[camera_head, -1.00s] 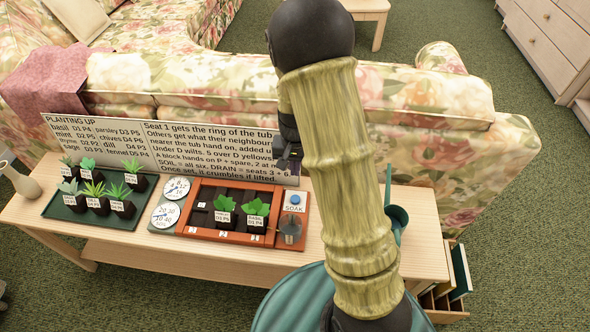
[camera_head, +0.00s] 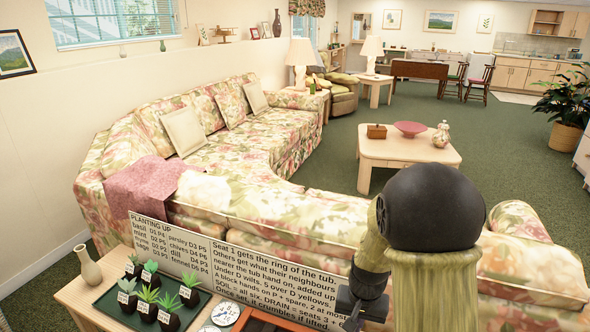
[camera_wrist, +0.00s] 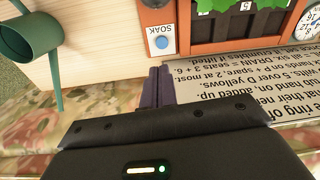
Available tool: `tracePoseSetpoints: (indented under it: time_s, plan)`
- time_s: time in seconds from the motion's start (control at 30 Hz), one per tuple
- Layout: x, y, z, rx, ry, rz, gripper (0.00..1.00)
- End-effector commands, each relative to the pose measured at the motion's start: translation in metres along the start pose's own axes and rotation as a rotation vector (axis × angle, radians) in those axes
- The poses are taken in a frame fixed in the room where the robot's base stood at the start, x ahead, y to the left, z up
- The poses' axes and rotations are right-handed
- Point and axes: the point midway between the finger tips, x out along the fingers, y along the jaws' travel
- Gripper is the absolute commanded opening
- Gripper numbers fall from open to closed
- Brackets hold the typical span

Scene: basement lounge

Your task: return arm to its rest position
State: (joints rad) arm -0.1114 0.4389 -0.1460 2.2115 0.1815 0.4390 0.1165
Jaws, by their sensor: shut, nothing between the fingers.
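My gripper (camera_wrist: 159,86) shows in the wrist view with its two dark fingers together and nothing between them. It hangs above the back edge of the wooden table, beside the text board (camera_wrist: 240,92) and near the SOAK button (camera_wrist: 162,42). In the head view my arm rises at the lower right, with its round black joint on top. The wrist hangs in front of the right end of the text board (camera_head: 290,270), and the fingertips are not clear there.
The wooden table (camera_head: 82,293) carries a green tray (camera_head: 107,308) of potted seedlings and a vase (camera_head: 87,268). A green watering can (camera_wrist: 30,38) stands near my gripper in the wrist view. A floral sofa (camera_head: 250,205) runs behind the table. A coffee table (camera_head: 400,152) stands beyond.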

Motion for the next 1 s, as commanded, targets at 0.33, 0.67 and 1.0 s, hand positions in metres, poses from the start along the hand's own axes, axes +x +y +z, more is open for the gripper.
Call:
tracePoseSetpoints:
  time_s: [0.33, 0.67, 1.0]
  plan:
    - [-0.061, 0.018, 0.062, -0.191, 0.109, -0.023, 0.0]
    - [-0.092, 0.028, 0.096, -0.302, 0.173, -0.011, 0.0]
    - [-0.146, 0.026, 0.092, -0.299, 0.17, -0.011, 0.0]
